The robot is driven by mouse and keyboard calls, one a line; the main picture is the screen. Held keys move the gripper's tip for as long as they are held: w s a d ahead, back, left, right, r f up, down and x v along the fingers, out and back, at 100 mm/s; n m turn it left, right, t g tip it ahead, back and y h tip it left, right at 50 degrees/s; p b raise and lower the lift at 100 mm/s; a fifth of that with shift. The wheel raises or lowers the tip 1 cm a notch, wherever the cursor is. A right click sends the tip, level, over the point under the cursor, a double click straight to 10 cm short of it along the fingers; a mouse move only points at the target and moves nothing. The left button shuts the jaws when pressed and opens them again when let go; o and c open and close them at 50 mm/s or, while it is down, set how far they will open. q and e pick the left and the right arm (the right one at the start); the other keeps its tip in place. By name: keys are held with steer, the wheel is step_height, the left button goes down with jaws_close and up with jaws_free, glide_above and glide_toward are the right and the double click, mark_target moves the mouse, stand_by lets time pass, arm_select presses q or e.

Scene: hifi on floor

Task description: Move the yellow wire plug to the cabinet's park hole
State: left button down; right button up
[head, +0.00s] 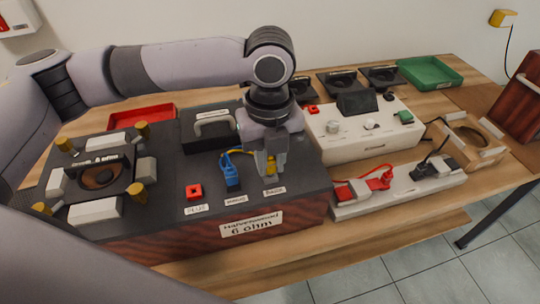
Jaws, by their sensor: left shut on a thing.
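The cabinet (255,203) is a dark-topped box with a red-brown front labelled 6 ohm. Along its top front edge are a red square socket (193,191), a blue plug (231,173) standing upright, and a label (274,191) that seems to read PARK. My left gripper (270,172) points down just behind that label, shut on the yellow plug (270,168). The yellow wire (238,152) arches from the gripper towards the blue plug. The fingers hide the park hole, so I cannot tell whether the plug is in it. My right gripper is not in view.
A round speaker driver (100,176) with white and yellow clamps sits on the cabinet's left. A white control box (375,145) and a white strip with red leads (400,188) stand at the right. A red tray (142,118) and a green tray (430,72) lie further back.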

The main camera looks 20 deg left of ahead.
arm_select(q)
steer(key=shift+f, duration=0.35)
stand_by(0.3)
steer(key=c, duration=0.9)
jaws_free()
steer(key=shift+r, duration=0.15)
